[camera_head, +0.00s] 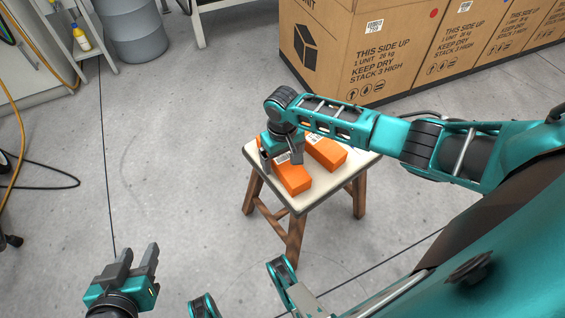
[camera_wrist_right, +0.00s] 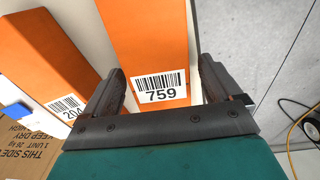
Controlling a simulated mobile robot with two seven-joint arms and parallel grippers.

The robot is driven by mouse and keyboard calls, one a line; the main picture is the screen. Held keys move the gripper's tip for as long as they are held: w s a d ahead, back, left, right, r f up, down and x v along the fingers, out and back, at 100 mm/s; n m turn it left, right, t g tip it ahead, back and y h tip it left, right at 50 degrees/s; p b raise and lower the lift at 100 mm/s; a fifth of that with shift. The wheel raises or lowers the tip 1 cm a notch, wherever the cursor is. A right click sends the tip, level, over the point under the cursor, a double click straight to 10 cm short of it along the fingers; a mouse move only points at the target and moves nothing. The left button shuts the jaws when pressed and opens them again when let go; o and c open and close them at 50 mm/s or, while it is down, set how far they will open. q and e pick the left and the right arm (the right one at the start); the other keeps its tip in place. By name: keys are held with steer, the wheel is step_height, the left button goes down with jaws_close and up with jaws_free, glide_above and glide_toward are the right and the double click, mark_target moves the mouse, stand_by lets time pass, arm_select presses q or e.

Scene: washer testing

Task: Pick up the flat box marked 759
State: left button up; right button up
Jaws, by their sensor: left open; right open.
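The flat orange box marked 759 (camera_wrist_right: 150,40) lies on a small stool, its white barcode label facing me in the right wrist view. In the head view it is the left box (camera_head: 295,182), partly hidden by my right gripper. My right gripper (camera_head: 280,158) is open above its far end. In the right wrist view, the open fingers (camera_wrist_right: 162,68) stand at either side of the box; I cannot tell whether they touch it. My left gripper (camera_head: 138,256) is open and empty over the floor at lower left.
A second orange box marked 204 (camera_wrist_right: 40,60) lies beside it; it also shows in the head view (camera_head: 328,153). The stool top (camera_head: 300,203) is small, with wooden legs. Large cartons (camera_head: 375,60) stand behind. Floor left of the stool is clear.

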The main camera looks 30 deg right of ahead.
steer(key=c, duration=1.2)
steer(key=shift+r, duration=0.1)
steer(key=shift+c, duration=0.3)
steer(key=shift+r, duration=0.1)
